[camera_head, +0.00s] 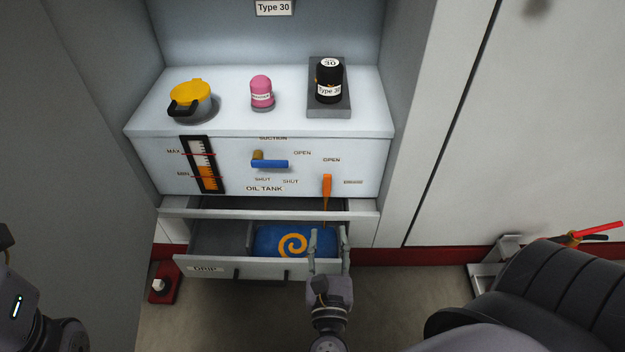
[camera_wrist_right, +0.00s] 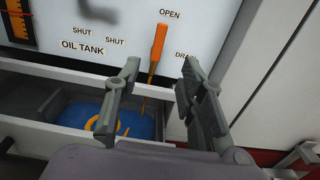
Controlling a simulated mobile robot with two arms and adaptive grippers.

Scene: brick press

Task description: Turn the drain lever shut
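The orange drain lever (camera_head: 326,187) is on the right of the white oil tank's front panel. It stands upright, its handle towards the OPEN label, with SHUT to its left. It also shows in the right wrist view (camera_wrist_right: 158,42). A thin orange stream falls below it. My right gripper (camera_head: 328,238) is open and empty, below and in front of the lever, fingers pointing up at the panel. In the right wrist view its fingertips (camera_wrist_right: 161,65) lie on either side of the lever's lower end, apparently not touching it. My left gripper is out of view; only part of that arm shows.
The DRIP drawer (camera_head: 222,266) is pulled out under the panel, holding a blue pad (camera_head: 265,239) with an orange spiral. A blue lever (camera_head: 270,164) and level gauge (camera_head: 202,165) are further left. A yellow-lidded pot, pink bottle and black Type 30 bottle stand on top.

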